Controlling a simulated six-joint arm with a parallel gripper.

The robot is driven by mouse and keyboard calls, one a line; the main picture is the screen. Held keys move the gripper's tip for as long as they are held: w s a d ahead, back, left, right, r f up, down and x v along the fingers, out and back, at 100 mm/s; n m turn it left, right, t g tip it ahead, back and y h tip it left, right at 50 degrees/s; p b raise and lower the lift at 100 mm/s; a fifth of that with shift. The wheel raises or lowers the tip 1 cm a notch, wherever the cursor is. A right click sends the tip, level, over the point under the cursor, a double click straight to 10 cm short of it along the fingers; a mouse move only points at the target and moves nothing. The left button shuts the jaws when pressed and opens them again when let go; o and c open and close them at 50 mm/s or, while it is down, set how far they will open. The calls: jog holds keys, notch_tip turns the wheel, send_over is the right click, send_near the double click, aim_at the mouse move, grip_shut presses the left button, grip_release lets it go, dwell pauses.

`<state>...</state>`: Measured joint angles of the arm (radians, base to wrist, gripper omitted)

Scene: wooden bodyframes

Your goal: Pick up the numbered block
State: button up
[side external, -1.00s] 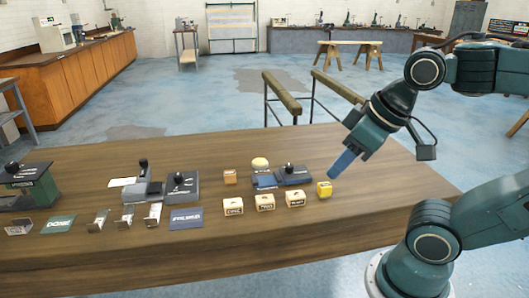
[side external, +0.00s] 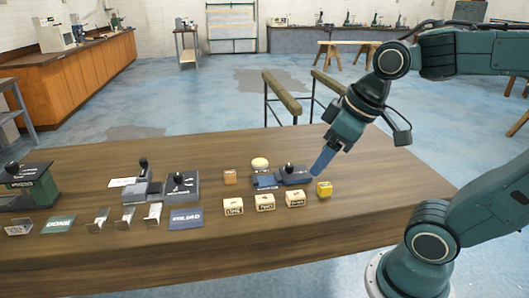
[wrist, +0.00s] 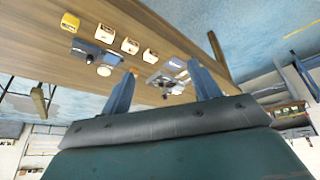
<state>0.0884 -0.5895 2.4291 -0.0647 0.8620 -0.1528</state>
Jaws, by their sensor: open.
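A yellow block (side external: 324,190) sits at the right end of the block group on the wooden table, and it also shows in the wrist view (wrist: 70,22). Three cream blocks with dark marks stand in a row to its left: the left one (side external: 233,206), the middle one (side external: 265,202) and the right one (side external: 295,198). An orange block (side external: 230,177) stands behind them. I cannot read which block bears a number. My gripper (side external: 317,172) is tilted above the table, just behind the yellow block and apart from it. Its two fingers (wrist: 160,88) are spread and empty in the wrist view.
A dark stamp (side external: 294,174) and a pale round object (side external: 260,163) stand behind the cream blocks. More stamps (side external: 182,185), metal clips and a blue card (side external: 186,219) lie on the left. The table's front strip (side external: 290,240) is clear.

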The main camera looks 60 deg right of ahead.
jog(key=w+d+f+n, duration=0.2)
jog(key=w, duration=0.4)
jog(key=n+g+y, duration=0.2)
jog(key=n+y, duration=0.1)
jog(key=n, duration=0.3)
send_over(267, 198)
jog(key=s+d, duration=0.4)
notch_tip(267, 198, down, 14)
jog(key=shift+w+f, duration=0.15)
jog(key=shift+w, duration=0.1)
jog(key=shift+f, duration=0.15)
jog(key=shift+x, duration=4.15)
jog(key=shift+w+a, duration=0.1)
jog(key=shift+x, duration=2.55)
jog(key=shift+a, duration=0.15)
jog(key=shift+c, duration=0.4)
